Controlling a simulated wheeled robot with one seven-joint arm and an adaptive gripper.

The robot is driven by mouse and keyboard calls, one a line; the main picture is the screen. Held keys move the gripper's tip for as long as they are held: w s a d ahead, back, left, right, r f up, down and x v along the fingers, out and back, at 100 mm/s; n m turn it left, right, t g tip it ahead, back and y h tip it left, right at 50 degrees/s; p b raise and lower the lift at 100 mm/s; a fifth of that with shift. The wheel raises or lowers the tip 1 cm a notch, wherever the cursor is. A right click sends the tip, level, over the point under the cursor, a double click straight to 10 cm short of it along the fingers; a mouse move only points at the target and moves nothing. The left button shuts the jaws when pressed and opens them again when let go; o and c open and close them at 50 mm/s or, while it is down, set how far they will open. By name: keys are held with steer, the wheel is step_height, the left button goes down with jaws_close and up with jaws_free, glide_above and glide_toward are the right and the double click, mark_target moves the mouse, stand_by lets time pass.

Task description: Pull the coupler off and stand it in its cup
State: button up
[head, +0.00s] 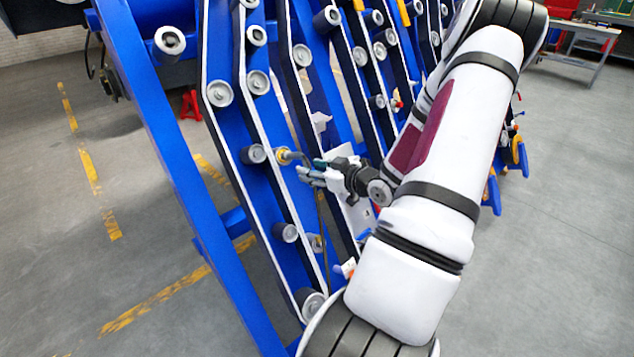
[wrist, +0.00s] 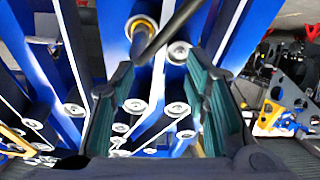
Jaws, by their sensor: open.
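The coupler (head: 283,155) shows as a small brass-coloured fitting on the blue chassis in the head view. A dark hose (head: 301,157) bends away from it. In the wrist view the coupler's yellow ring (wrist: 140,25) is at the top, left of centre, and the dark hose (wrist: 168,35) slants across in front of it. My gripper (head: 306,171) is just right of and below the coupler, apart from it as far as I can see. Its green-padded fingers (wrist: 160,78) are spread with nothing between them. I cannot clearly make out the cup.
Blue beams with grey rollers (head: 219,93) surround the gripper closely. A pale panel (head: 352,205) is just below the gripper. A red jack stand (head: 191,105) is on the floor behind. The grey floor (head: 560,220) at right is clear.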

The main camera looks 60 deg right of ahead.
mark_target(302, 158)
steer(key=s+d+f+m+t+h+b, duration=0.1)
steer(key=s+d+f+m+t+b, duration=0.1)
steer(key=s+t, duration=0.15)
steer(key=shift+g+h, duration=0.3)
steer(key=shift+g, duration=0.05)
steer(key=x, duration=1.3)
steer(key=shift+w+a+r, duration=0.1)
steer(key=shift+w+r, duration=0.05)
steer(key=shift+w, duration=0.05)
jaws_close()
